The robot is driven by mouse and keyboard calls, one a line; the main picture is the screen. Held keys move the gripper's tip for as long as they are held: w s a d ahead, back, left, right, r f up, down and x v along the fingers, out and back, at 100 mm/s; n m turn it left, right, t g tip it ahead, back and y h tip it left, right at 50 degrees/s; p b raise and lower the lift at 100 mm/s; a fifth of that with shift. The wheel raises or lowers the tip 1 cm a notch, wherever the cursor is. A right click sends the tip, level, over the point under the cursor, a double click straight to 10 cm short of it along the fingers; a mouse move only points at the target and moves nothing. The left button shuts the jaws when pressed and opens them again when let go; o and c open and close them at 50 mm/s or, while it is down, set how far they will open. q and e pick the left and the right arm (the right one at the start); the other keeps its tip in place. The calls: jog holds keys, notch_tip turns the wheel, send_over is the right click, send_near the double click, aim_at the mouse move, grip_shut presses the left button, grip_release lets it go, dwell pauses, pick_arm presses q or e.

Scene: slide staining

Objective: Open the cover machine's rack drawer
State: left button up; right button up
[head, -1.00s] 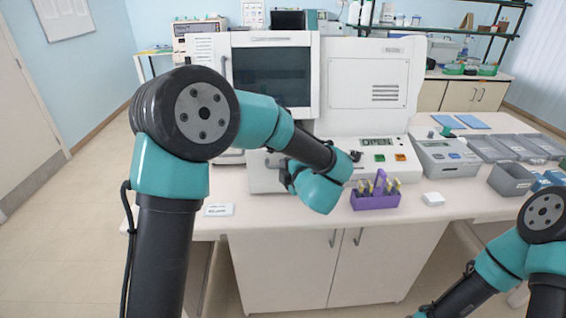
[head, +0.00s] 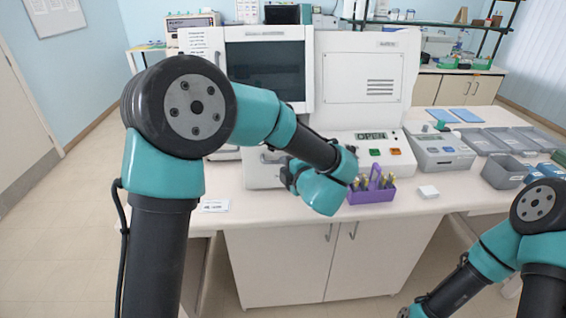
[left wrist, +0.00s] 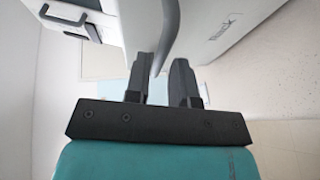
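The cover machine (head: 365,82) is a large white cabinet on the bench, and its display reads OPEN. A pale drawer front (head: 262,172) shows low on its left part, flush with the body as far as I can see. My left gripper (head: 288,174) is at this front, partly hidden by my own wrist. In the left wrist view my left gripper (left wrist: 163,72) has its two black fingers apart. A grey curved bar (left wrist: 169,38), apparently a handle, reaches down between the fingers; I cannot tell whether they touch it. My right gripper is outside the frames.
A purple rack (head: 371,192) with several slim items stands right of my left wrist. A small white block (head: 428,192) and a label card (head: 214,206) lie near the bench front. A grey device (head: 442,152) and grey trays (head: 486,143) fill the right side.

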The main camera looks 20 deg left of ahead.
pick_arm(q)
jog(key=v, duration=1.4)
jog(key=a+f+m+g+h, duration=0.1)
jog(key=a+f+m+h, duration=0.3)
jog(key=f+m, duration=0.8)
jog(key=a+f+m+h, duration=0.45)
jog(key=f+m, duration=0.35)
jog(key=f, duration=0.8)
jog(key=s+a+f+m+g+h, duration=0.2)
jog(key=s+a+f+g+h, duration=0.1)
jog(key=s+f+g, duration=0.2)
jog(key=s+a+f+m+g+h, duration=0.2)
jog(key=s+a+f+g+h, duration=0.1)
jog(key=s+f, duration=0.6)
jog(key=shift+s+a+f+g, duration=0.3)
jog(key=shift+f+g, duration=0.1)
jog(key=shift+g, duration=0.5)
